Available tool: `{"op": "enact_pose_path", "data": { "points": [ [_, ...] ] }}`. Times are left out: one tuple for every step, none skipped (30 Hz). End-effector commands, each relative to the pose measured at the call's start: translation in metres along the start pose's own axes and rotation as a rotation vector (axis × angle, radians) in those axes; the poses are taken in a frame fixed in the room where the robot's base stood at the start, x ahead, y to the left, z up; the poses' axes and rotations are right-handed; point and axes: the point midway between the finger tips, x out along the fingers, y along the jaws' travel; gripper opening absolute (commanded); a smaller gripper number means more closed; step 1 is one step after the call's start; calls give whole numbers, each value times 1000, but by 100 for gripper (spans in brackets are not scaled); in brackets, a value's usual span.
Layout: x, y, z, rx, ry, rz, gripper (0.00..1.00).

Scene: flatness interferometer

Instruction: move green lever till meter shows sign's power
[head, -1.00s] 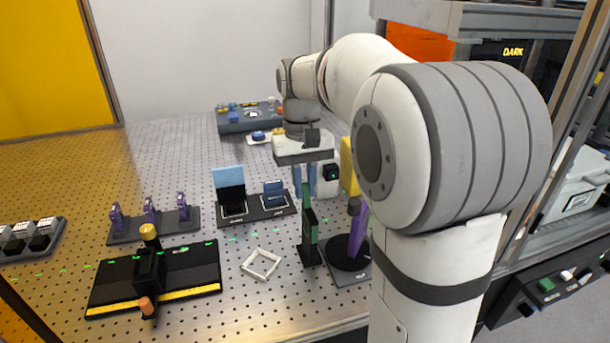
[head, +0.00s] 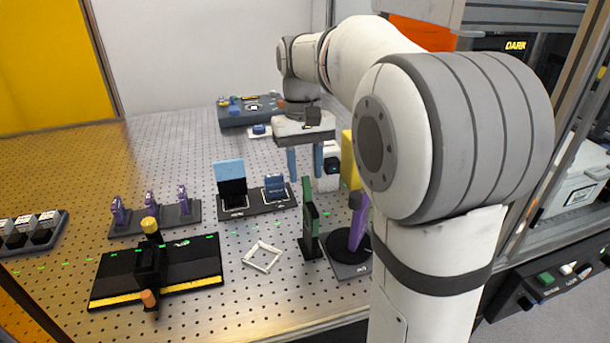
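A tall, thin green upright piece (head: 310,212) on a black foot stands on the perforated table, right of centre; it is the nearest match to the green lever. My gripper (head: 305,175) points down, its two blue fingers apart with nothing seen between them. In the picture the top of the green piece lies just below the gap between the fingertips; I cannot tell the depth between them. A white unit with a small dark face (head: 332,166) shows just right of the fingers; whether it is the meter is unclear, and no reading is legible. I cannot make out a sign giving a power.
A purple post (head: 358,225) on a dark base stands close right of the green piece. A white square frame (head: 262,257) lies to its left. A black stage (head: 185,270), a two-slot holder (head: 258,201) and a yellow block (head: 348,160) stand around. A lit "DARK" sign (head: 515,45) hangs upper right.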

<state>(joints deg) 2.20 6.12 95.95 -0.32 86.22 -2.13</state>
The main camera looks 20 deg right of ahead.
Motion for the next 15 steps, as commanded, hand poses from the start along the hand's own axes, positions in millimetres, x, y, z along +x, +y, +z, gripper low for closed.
{"op": "enact_pose_path", "data": {
  "points": [
    [-11,0,-1,0,3,0,36],
    [-16,0,-1,0,4,0,36],
    [-23,0,-1,0,3,0,36],
    [-28,0,-1,0,4,0,36],
    [-33,0,0,0,3,0,36],
    [-38,0,-1,0,3,0,36],
    [-42,0,-1,0,3,0,36],
    [-45,0,-1,0,1,0,36],
    [-48,0,-1,0,1,0,36],
    [-50,0,-1,0,2,0,36],
    [-52,0,-1,0,1,0,36],
    [-53,0,0,0,0,0,36],
    [-53,0,0,0,0,0,36],
    [-54,0,0,0,0,0,36],
    [-54,0,0,0,-1,0,36]
  ]
}}
